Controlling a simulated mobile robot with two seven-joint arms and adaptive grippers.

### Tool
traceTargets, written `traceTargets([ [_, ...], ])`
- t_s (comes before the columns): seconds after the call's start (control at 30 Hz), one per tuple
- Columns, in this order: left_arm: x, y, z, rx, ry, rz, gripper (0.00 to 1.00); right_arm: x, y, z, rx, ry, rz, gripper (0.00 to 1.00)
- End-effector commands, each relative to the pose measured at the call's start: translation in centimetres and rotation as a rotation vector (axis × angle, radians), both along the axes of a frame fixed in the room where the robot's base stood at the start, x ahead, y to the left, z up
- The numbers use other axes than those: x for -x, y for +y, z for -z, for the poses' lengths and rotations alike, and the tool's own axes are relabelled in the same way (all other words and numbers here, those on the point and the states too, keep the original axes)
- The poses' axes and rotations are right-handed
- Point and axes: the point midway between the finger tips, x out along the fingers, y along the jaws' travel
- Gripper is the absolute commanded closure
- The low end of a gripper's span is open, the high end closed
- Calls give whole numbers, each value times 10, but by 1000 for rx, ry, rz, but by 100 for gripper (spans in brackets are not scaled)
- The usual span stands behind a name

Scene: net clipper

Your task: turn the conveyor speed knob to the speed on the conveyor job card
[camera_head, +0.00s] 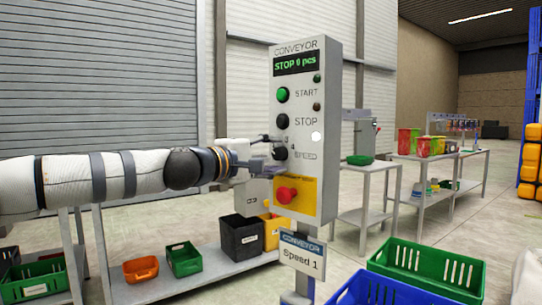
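The conveyor control panel (325,165) is a grey upright box on a post. Its dark speed knob (280,153) sits beside the word SPEED, with small digits 3 and 4 readable near it; its pointer is too small to read. The job card (302,258) below reads "CONVEYOR Speed 1". The display (296,63) reads "STOP 0 pcs". My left gripper (271,151) comes from the left at knob height, its two fingers apart, one above and one below the knob's left side. I cannot tell whether they touch it. My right gripper is not seen.
A green START button (283,95) and a dark STOP button (281,121) sit above the knob. A red emergency button (286,195) on a yellow plate sits below. Green (425,268) and blue (385,290) crates stand at the lower right. Shelves with bins stand behind.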

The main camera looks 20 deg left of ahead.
Motion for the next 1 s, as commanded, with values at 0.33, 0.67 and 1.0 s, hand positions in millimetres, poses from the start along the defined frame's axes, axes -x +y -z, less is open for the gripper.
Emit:
traceTargets([
  [0.33, 14, 8, -2, -1, -4, -2, 53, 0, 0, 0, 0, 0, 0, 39],
  [0.67, 91, 43, -3, 0, -4, -2, 53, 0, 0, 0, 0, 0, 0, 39],
  [1.0, 109, 51, 0, -1, 0, -1, 53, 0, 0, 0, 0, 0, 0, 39],
])
